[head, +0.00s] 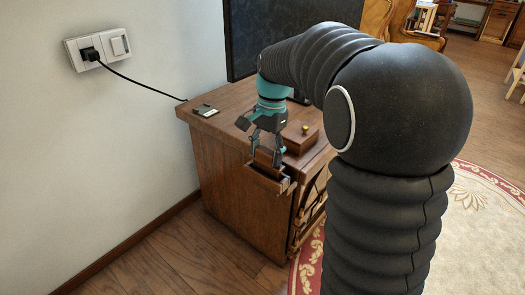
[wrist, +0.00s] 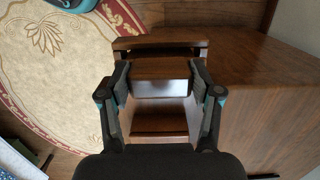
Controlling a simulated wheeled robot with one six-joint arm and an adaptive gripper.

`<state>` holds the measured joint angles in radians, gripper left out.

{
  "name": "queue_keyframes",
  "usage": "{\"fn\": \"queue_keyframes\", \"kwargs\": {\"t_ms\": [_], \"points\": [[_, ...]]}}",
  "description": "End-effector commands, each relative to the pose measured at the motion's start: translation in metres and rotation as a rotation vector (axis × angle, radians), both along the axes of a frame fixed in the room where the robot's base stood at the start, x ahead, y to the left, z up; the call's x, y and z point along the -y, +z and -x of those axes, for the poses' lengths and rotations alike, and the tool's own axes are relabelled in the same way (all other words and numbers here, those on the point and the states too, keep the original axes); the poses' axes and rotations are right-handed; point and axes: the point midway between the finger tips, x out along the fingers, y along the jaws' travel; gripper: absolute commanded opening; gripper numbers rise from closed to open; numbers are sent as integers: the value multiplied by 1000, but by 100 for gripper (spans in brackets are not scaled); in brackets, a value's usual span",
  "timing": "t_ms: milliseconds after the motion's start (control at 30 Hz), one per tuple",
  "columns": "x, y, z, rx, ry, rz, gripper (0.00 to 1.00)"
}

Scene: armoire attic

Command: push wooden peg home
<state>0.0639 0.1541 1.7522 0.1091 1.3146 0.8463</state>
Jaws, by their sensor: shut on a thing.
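My gripper (head: 265,158) points down over a small open-topped wooden compartment (head: 268,183) at the near top edge of the wooden cabinet. In the wrist view my gripper (wrist: 160,75) has a finger on each side of a brown wooden block, which looks to be the wooden peg (wrist: 160,68), and is shut on it. A pale face shows below the block, then a darker wooden piece (wrist: 160,123). A wooden bar (wrist: 155,42) lies just beyond the fingertips. In the head view the fingers hide most of the block, and I cannot tell how deep it sits.
A small wooden box with a yellow knob (head: 303,140) stands on the cabinet top (head: 225,105), close right of my gripper. A dark flat item (head: 205,111) lies at its left corner. A black cord (head: 140,82) runs from the wall socket. Floor is clear in front.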

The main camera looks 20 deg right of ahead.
Motion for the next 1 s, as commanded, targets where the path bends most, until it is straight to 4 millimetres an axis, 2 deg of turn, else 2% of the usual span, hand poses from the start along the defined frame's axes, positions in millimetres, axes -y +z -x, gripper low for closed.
{"fn": "queue_keyframes", "kwargs": {"t_ms": [1000], "points": [[0, -22, 0, 0, 0, 0, 2]]}}
